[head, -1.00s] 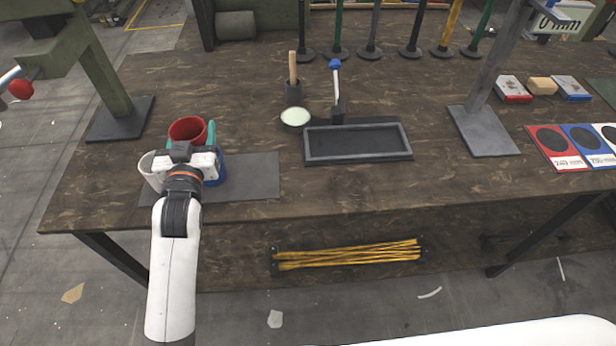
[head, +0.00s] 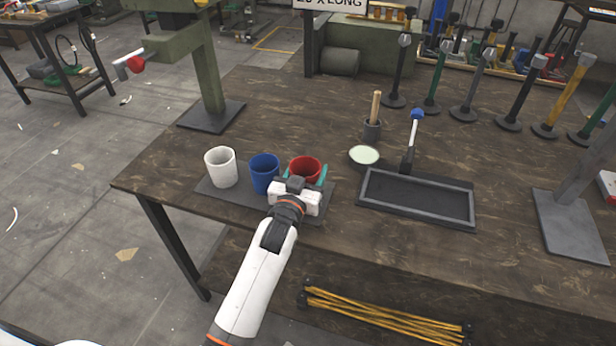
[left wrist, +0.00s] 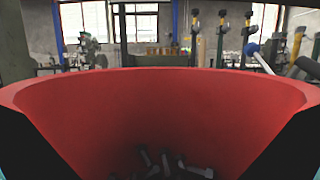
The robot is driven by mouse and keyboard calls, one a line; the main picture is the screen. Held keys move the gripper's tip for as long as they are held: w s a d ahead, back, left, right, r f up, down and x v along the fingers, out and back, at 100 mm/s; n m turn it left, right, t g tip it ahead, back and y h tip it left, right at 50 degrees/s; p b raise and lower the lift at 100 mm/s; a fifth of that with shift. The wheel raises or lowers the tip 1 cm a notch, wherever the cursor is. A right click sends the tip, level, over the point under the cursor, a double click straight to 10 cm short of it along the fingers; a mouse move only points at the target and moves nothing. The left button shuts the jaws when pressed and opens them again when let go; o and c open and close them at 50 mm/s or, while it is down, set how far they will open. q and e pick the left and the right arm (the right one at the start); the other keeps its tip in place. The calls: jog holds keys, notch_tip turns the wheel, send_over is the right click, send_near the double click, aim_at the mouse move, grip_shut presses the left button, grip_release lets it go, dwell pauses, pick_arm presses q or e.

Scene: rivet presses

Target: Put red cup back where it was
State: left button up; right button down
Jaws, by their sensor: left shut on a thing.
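The red cup (head: 305,168) is at the right end of a row of cups, right of the blue cup (head: 264,173) and the white cup (head: 221,167). My left gripper (head: 307,182) is shut on the red cup, its teal fingers at the cup's sides. The gripper hides the cup's lower part, so I cannot tell whether it touches the dark mat (head: 240,194). The left wrist view looks into the red cup (left wrist: 160,100), with several small metal pieces (left wrist: 175,162) at its bottom. My right gripper is not in view.
Right of the mat are a round pale-topped dish (head: 364,156), a wooden-handled tool in a holder (head: 373,117), a blue-topped lever (head: 413,140) and a black tray (head: 416,208). A green press (head: 202,65) stands behind the cups. The table's front edge is close.

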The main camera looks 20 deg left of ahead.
pick_arm(q)
jog(key=shift+f, duration=0.65)
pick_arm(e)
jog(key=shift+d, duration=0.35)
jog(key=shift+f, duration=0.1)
pick_arm(q)
jog(key=o, duration=1)
jog(key=shift+f, duration=0.15)
jog(key=shift+c, duration=0.2)
jog(key=shift+s, duration=0.15)
jog(key=s, duration=1.1)
jog(key=shift+s+a+r, duration=0.2)
jog(key=shift+s, duration=0.2)
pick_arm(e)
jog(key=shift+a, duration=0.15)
